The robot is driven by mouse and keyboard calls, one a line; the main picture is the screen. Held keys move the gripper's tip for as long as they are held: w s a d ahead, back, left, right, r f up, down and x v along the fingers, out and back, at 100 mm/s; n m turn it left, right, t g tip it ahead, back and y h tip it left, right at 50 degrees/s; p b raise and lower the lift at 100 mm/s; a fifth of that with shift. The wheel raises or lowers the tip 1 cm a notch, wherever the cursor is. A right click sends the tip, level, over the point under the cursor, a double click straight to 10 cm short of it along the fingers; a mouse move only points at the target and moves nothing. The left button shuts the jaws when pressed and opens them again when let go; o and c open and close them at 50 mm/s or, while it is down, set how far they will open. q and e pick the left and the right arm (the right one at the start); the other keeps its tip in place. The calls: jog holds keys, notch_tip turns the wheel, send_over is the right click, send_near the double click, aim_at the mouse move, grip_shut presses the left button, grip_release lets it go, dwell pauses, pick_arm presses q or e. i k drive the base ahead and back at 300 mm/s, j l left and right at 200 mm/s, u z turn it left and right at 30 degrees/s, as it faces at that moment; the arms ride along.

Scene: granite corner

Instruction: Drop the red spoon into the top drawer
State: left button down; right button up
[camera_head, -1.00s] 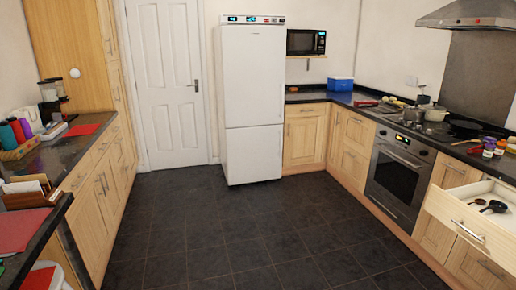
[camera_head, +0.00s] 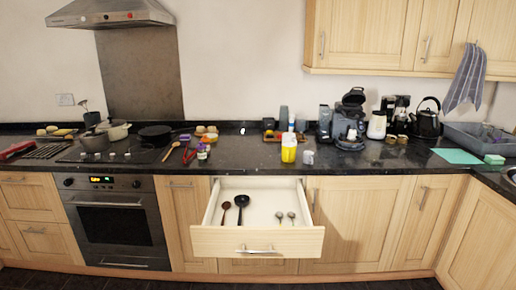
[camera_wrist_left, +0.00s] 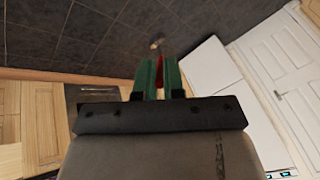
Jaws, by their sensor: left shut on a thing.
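In the left wrist view my left gripper (camera_wrist_left: 158,62) has green fingers, shut on the red spoon (camera_wrist_left: 160,74). A red strip of the spoon shows between the fingers, and its greyish end sticks out beyond the tips, over the dark floor. In the head view the top drawer (camera_head: 257,243) stands pulled open below the counter. Inside it lie a brown spoon (camera_head: 225,206) and a black ladle (camera_head: 241,201) at the left, and two small metal spoons (camera_head: 279,215) at the right. Neither gripper shows in the head view.
The dark counter (camera_head: 235,155) runs above the drawer, with a yellow bottle (camera_head: 289,148) near its front edge. The oven (camera_head: 112,222) is to the left, closed cabinets (camera_head: 358,220) to the right. The middle of the drawer's floor is bare.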

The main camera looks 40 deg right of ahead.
aim_at(252, 202)
jog(key=i+l+z, duration=0.1)
jog(key=i+z, duration=0.15)
jog(key=i, duration=0.3)
jog(key=i+z, duration=0.25)
jog(key=i, duration=0.3)
jog(key=i+j+z, duration=0.1)
jog(key=i+z, duration=0.15)
jog(key=i, duration=0.3)
jog(key=i+j+z, duration=0.25)
jog(key=i, duration=0.3)
